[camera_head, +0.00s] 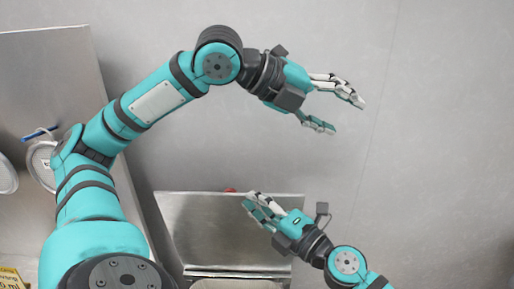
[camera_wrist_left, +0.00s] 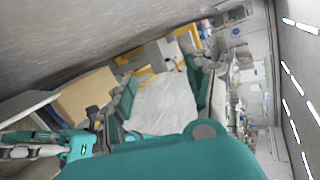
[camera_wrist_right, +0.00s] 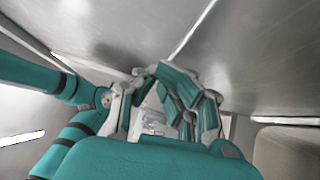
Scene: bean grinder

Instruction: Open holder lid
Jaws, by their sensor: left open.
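A shiny metal panel (camera_head: 215,232) stands at the lower middle of the head view; I cannot tell whether it is the holder lid. My right gripper (camera_head: 256,207) is in front of its upper right part. In the right wrist view, the fingers (camera_wrist_right: 160,88) are close below a metal surface (camera_wrist_right: 262,62). Contact with it is unclear, as is whether they hold anything. My left gripper (camera_head: 342,108) is higher and to the right, in front of the bare wall, with its fingers spread and empty.
A round white-rimmed item (camera_head: 42,163) with a blue-handled piece (camera_head: 38,135) is at the left, partly behind my left arm. A yellow package (camera_head: 10,278) is at the lower left corner. A small red thing (camera_head: 230,190) shows at the panel's top edge. The wall at right is bare.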

